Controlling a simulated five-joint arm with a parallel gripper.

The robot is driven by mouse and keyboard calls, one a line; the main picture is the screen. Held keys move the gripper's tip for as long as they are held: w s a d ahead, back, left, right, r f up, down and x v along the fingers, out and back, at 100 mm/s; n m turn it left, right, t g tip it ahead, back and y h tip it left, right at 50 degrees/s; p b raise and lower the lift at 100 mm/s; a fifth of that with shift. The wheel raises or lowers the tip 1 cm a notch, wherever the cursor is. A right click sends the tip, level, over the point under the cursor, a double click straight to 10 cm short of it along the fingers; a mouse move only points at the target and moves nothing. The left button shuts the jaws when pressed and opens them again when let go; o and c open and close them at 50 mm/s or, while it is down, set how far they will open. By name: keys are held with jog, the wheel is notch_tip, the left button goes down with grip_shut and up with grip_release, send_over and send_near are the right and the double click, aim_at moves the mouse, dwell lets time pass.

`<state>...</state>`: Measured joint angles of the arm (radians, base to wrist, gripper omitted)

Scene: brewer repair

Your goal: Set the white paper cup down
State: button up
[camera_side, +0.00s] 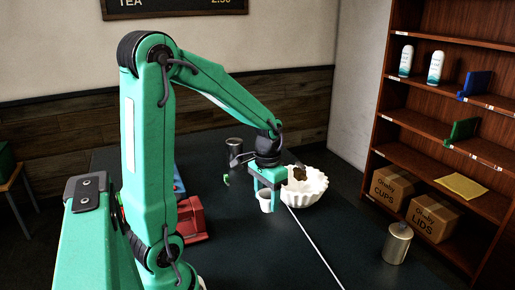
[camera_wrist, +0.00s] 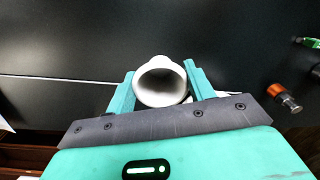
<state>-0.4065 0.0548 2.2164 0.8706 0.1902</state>
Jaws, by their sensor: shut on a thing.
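The white paper cup (camera_side: 265,203) is small and plain. My gripper (camera_side: 264,188) is shut on it, over the dark table. In the wrist view the cup (camera_wrist: 161,83) sits between the two green fingers of my gripper (camera_wrist: 161,80), with its round open mouth facing the camera. The cup looks about upright in the side view. I cannot tell whether its base touches the table; the fingers hide part of its sides.
A white fluted bowl (camera_side: 308,192) with something brown at its rim stands close right of the gripper. A dark canister (camera_side: 234,146) is behind, a red case (camera_side: 191,218) left, a metal canister (camera_side: 397,243) right. A thin white line (camera_side: 316,247) crosses the table. The front table is mostly clear.

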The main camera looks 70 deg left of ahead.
jog(key=w+d, duration=0.1)
jog(key=d, duration=0.4)
jog(key=shift+n, duration=0.3)
jog(key=a+f, duration=0.2)
jog(key=a, duration=0.2)
jog(key=a+f, duration=0.2)
jog(key=a, duration=0.2)
jog(key=a+f, duration=0.3)
jog(key=a, duration=0.1)
jog(key=shift+s, duration=0.15)
jog(key=shift+f, duration=1.95)
jog(key=shift+f, duration=0.2)
jog(key=o, duration=0.9)
jog(key=shift+o, duration=0.2)
jog(key=shift+r, duration=0.15)
notch_tip(320, 180, up, 12)
